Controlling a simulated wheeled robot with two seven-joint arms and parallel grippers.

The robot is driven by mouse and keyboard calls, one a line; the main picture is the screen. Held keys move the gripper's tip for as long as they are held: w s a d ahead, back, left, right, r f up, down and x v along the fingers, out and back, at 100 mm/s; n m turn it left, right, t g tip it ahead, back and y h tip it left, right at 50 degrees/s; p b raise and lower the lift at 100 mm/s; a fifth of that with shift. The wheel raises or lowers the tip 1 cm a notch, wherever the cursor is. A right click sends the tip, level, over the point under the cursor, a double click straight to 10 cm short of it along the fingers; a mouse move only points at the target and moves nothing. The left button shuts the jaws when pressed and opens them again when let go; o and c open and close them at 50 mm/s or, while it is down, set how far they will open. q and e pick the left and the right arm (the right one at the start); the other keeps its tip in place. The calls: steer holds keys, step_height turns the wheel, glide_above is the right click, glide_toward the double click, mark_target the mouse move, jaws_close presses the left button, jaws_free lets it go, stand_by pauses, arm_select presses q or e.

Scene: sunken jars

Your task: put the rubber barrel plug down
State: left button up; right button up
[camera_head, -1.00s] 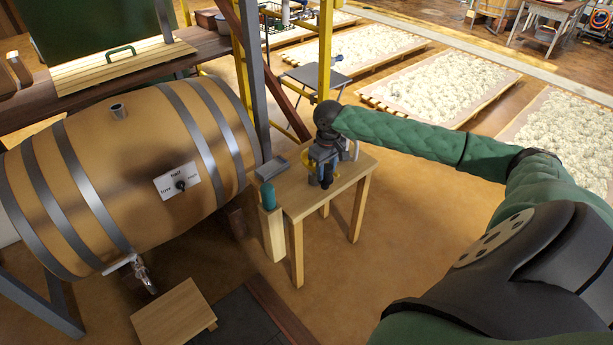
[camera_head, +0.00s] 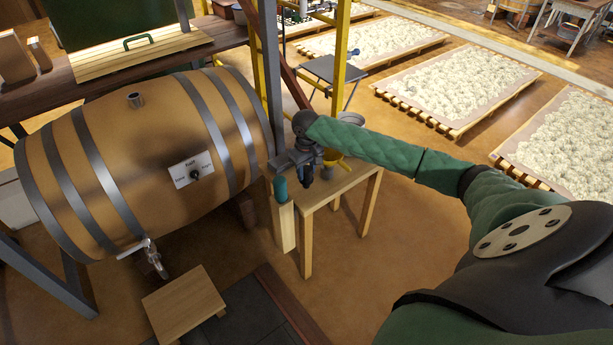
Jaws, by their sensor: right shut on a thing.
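My right gripper (camera_head: 307,174) points down over the near left corner of the small wooden table (camera_head: 343,182). It is shut on the rubber barrel plug, which is small, dark and hard to tell from the dark fingers. A grey tray (camera_head: 282,160) at the table's left edge is mostly covered by the gripper. I cannot tell whether the plug touches the tray or hangs above it. The wooden barrel (camera_head: 150,150) lies on its side at the left, with a short metal collar (camera_head: 136,100) on top. My left gripper is not in view.
A teal cylinder (camera_head: 280,190) stands on a wooden post (camera_head: 284,226) close to the gripper. A grey vessel (camera_head: 351,119) stands behind my wrist. A yellow and a dark upright post (camera_head: 269,70) rise behind the table. A low wooden stool (camera_head: 184,303) stands in front of the barrel.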

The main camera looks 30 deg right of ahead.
mark_target(306, 177)
step_height(306, 177, down, 3)
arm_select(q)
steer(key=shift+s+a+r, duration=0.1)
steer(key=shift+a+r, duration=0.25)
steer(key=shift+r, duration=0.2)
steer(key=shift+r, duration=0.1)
arm_select(e)
steer(key=shift+f, duration=0.1)
steer(key=o, duration=1)
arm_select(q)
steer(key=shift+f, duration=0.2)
arm_select(e)
steer(key=shift+r, duration=0.5)
step_height(306, 177, up, 10)
steer(key=shift+f+b, duration=0.1)
steer(key=shift+b, duration=0.45)
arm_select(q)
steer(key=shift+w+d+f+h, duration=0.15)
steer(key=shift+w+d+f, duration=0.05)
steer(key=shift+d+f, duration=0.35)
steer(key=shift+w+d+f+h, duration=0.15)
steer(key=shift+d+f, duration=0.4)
arm_select(e)
steer(key=shift+r, duration=0.7)
